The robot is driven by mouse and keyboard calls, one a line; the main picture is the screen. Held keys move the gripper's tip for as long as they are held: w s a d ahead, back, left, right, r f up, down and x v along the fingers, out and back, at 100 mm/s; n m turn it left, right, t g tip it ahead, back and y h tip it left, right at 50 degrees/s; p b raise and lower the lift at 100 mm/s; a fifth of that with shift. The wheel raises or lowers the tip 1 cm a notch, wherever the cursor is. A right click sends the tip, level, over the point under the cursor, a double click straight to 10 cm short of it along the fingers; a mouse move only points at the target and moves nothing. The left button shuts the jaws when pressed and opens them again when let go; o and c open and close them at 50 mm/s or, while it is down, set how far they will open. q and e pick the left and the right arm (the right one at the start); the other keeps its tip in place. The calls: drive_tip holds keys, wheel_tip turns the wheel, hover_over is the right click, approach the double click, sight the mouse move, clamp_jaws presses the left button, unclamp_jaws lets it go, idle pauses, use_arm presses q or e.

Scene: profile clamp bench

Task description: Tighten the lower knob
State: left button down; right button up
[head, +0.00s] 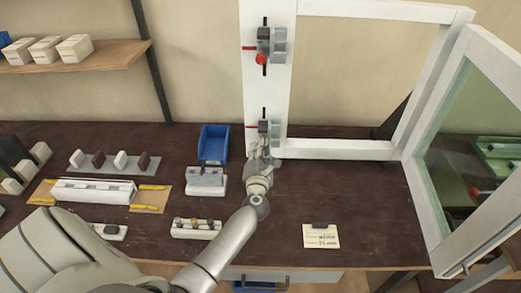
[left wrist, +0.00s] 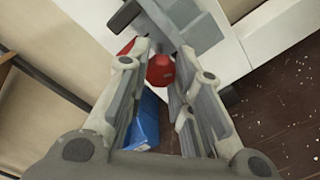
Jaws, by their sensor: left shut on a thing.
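The lower clamp (head: 265,130) is a grey block on the white upright profile (head: 266,95), just above the bench. My left gripper (head: 262,158) reaches up to it from the front and hides its knob in the head view. In the left wrist view the red lower knob (left wrist: 160,71) sits between the fingertips of my left gripper (left wrist: 158,78), which is shut on it. The upper clamp (head: 265,42) with its red knob (head: 261,59) is higher on the same profile, clear of the gripper. My right gripper is not in view.
A blue bin (head: 214,143) and a grey-white block (head: 206,181) stand left of my gripper. A white holder (head: 196,229) with small parts is nearer. A white frame (head: 452,150) stands at the right. A card (head: 321,236) lies on the otherwise clear front right bench.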

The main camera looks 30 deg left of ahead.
use_arm(q)
drive_tip(key=c, duration=1.2)
unclamp_jaws()
drive_tip(key=shift+c, duration=0.2)
drive_tip(key=v, duration=1.2)
drive_tip(key=shift+f, duration=0.1)
